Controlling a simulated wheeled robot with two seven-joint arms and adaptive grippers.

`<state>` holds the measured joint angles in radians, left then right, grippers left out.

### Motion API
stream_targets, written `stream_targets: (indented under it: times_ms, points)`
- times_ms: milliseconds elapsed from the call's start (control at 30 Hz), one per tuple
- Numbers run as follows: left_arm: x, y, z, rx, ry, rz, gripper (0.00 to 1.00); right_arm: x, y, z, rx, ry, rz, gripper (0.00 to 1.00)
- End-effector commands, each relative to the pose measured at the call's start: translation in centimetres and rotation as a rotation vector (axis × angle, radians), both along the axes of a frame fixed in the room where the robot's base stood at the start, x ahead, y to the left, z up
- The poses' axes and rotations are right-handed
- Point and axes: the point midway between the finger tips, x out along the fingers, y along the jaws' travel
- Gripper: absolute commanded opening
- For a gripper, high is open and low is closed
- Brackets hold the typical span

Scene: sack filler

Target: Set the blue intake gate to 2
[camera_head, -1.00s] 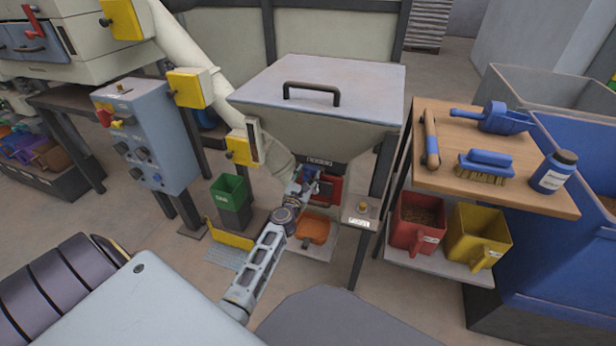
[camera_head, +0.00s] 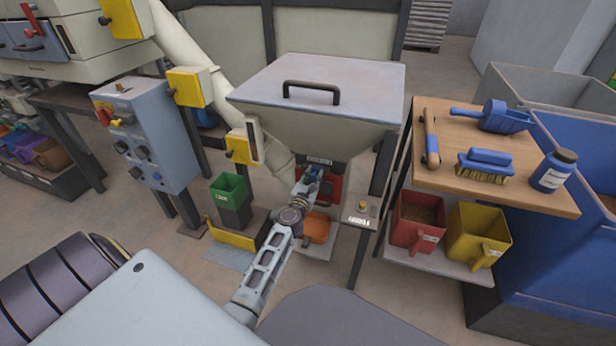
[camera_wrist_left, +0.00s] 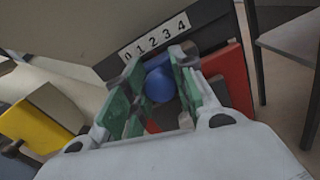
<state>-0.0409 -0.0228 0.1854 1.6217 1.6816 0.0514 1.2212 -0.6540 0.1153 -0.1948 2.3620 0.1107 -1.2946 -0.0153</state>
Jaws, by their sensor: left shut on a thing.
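The blue intake gate's round blue handle (camera_wrist_left: 160,86) sits under the hopper, below a white scale strip (camera_wrist_left: 154,38) marked 0 to 4. My left gripper (camera_wrist_left: 158,93) has its green-padded fingers on both sides of the handle and is shut on it. In the head view, the left gripper (camera_head: 314,180) is at the hopper's outlet, in front of a red part (camera_head: 330,188). The fingers hide part of the handle, and I cannot tell exactly which number the gate stands at. My right gripper is not in view.
The grey hopper (camera_head: 318,82) overhangs the gripper. An orange scoop (camera_head: 316,228) sits low beneath it. A hopper leg (camera_head: 374,205) and a small button box (camera_head: 361,210) stand to the right. A yellow box (camera_head: 240,149) and green bin (camera_head: 229,192) are to the left.

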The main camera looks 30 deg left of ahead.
Motion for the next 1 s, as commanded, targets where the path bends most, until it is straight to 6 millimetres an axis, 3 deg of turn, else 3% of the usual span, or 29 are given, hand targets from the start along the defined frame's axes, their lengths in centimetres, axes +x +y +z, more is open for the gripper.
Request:
stream_targets:
  times_ms: [367,400,533,1000]
  points:
    - [0.12,-0.65,-0.09,0.0,0.002,-0.003,0.0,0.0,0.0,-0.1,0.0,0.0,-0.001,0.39]
    - [0.11,-0.64,-0.09,0.0,0.002,-0.003,0.31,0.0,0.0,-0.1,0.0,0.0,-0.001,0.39]
    - [0.12,-0.61,-0.07,0.0,0.002,-0.003,0.48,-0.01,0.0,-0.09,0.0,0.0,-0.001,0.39]
    - [-0.09,-0.6,-0.02,0.0,0.0,-0.002,0.49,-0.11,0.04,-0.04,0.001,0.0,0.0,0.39]
